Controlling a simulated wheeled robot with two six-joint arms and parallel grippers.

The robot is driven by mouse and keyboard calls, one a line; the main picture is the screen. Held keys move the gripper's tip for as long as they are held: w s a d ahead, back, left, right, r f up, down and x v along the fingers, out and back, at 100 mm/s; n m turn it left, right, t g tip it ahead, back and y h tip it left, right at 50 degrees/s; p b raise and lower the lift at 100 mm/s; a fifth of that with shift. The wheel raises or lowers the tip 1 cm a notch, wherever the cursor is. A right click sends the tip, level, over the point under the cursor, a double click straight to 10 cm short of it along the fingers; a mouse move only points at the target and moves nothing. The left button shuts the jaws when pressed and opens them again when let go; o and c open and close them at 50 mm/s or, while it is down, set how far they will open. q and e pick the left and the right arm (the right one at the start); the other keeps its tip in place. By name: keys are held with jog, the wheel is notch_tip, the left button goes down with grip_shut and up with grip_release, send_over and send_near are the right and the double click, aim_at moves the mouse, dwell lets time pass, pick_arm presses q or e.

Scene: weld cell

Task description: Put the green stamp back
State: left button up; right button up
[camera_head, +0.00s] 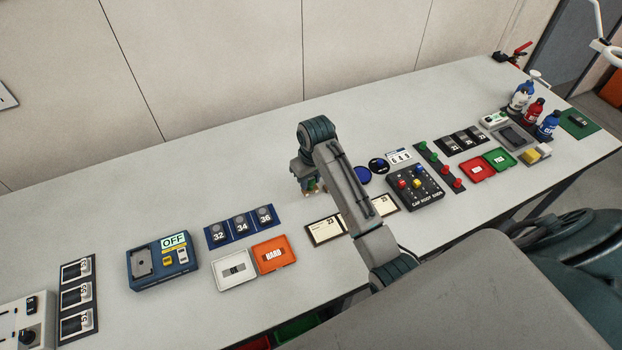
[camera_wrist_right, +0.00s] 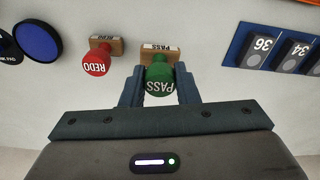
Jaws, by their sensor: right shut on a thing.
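The green stamp (camera_wrist_right: 158,75) has a round green head marked PASS and a wooden block, also marked PASS. In the right wrist view it sits between the two fingers of my right gripper (camera_wrist_right: 159,92), which is shut on it. I cannot tell whether its block touches the table. In the head view my right gripper (camera_head: 311,188) is low over the middle of the table, and the arm hides most of it. A red stamp (camera_wrist_right: 98,58) marked REDO stands beside the green one, apart from it. My left gripper is not in view.
A blue panel (camera_head: 240,227) numbered 32, 34, 36 lies left of the gripper. Cards (camera_head: 325,230) lie in front, partly behind my arm. A blue disc (camera_head: 362,175) and a black knob box (camera_head: 414,187) are to the right. The table behind the gripper is clear.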

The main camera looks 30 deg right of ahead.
aim_at(311, 184)
jog(key=shift+w+d, duration=0.15)
jog(key=shift+w, duration=0.1)
jog(key=shift+w+d+f+p, duration=0.1)
jog(key=shift+w+f+p, duration=0.05)
jog(key=shift+f+p, duration=0.5)
jog(key=shift+w+d+f+p, duration=0.1)
jog(key=shift+w+f+p, duration=0.05)
jog(key=shift+f+p, duration=0.4)
jog(key=shift+f, duration=0.6)
jog(key=shift+f, duration=0.1)
jog(key=o, duration=0.8)
